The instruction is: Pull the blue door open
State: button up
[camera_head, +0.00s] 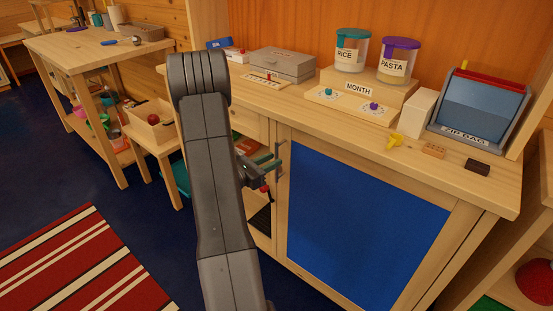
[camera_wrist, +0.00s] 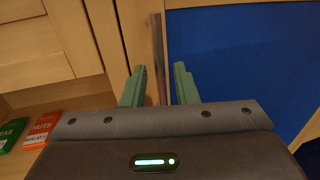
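The blue door (camera_head: 365,225), a blue panel in a light wood frame, fills the right part of the cabinet front and looks shut. It also shows in the wrist view (camera_wrist: 245,60). Its thin upright handle (camera_head: 280,154) is near the door's upper left edge. In the wrist view the handle (camera_wrist: 159,50) runs upright between the two green fingers. My gripper (camera_head: 272,166) is at the handle, with its fingers (camera_wrist: 160,76) apart on either side of it. A gap shows beside each finger; contact is not visible. My arm hides part of the cabinet left of the door.
The wooden counter (camera_head: 330,118) above holds jars, a grey box (camera_head: 283,64) and a zip bag box (camera_head: 483,105). Left of the door are a drawer and an open shelf with packets (camera_wrist: 42,128). A small table with a bin (camera_head: 152,128) stands left. Floor shows near the striped rug (camera_head: 85,265).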

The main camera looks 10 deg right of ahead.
jog(key=shift+x, duration=1.35)
grip_shut()
